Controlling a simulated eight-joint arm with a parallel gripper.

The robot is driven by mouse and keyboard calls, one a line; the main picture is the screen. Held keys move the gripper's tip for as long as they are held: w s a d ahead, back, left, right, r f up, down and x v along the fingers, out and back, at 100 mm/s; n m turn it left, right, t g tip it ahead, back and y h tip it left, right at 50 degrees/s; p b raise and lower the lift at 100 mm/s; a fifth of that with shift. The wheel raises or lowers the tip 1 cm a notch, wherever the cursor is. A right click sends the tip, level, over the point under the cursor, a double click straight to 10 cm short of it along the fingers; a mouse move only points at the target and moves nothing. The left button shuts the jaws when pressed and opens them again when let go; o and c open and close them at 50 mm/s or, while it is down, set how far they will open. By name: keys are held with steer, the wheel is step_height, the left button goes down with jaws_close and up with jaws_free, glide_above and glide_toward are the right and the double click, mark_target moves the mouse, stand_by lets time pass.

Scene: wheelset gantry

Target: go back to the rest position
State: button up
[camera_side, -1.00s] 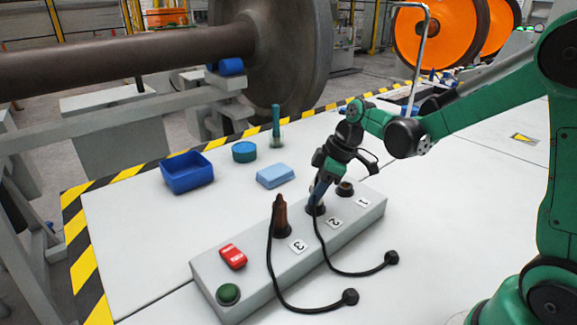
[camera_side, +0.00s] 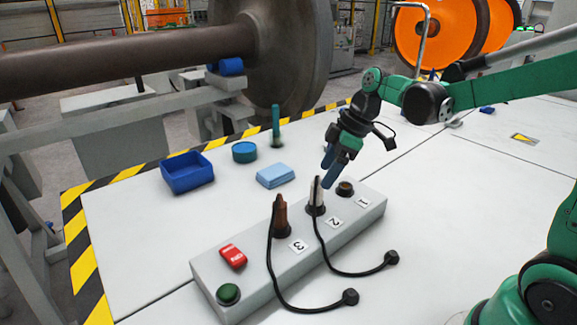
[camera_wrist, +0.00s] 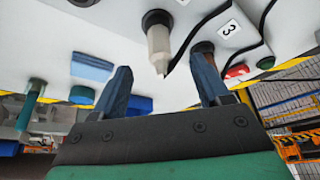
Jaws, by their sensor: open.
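My gripper (camera_side: 338,168) is open and empty, just above and to the right of the white probe (camera_side: 317,194) in the side view. The white probe stands upright in the socket labelled 2 on the grey box (camera_side: 262,268), with a black cable running from it. In the wrist view, my two blue fingers (camera_wrist: 164,90) are spread apart, and the white probe (camera_wrist: 158,47) shows beyond them, touching neither. A brown probe (camera_side: 281,217) stands in the socket labelled 3. The socket labelled 1 (camera_side: 345,188) has no probe in it.
Behind the box are a blue bin (camera_side: 187,172), a light-blue cloth (camera_side: 275,176), a round teal container (camera_side: 244,152) and a green bottle (camera_side: 276,125). Two cable ends lie in front. A large wheelset (camera_side: 285,60) stands behind the table. The right of the table is mostly clear.

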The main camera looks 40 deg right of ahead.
steer(key=shift+r, duration=0.1)
steer(key=s+a+r+m+t+h, duration=0.1)
steer(key=s+a+m+t+h, duration=0.2)
steer(key=s+m, duration=0.5)
steer(key=shift+s+a+m+t, duration=0.15)
steer(key=shift+a+m+t, duration=0.35)
steer(key=shift+a, duration=0.25)
stand_by(0.4)
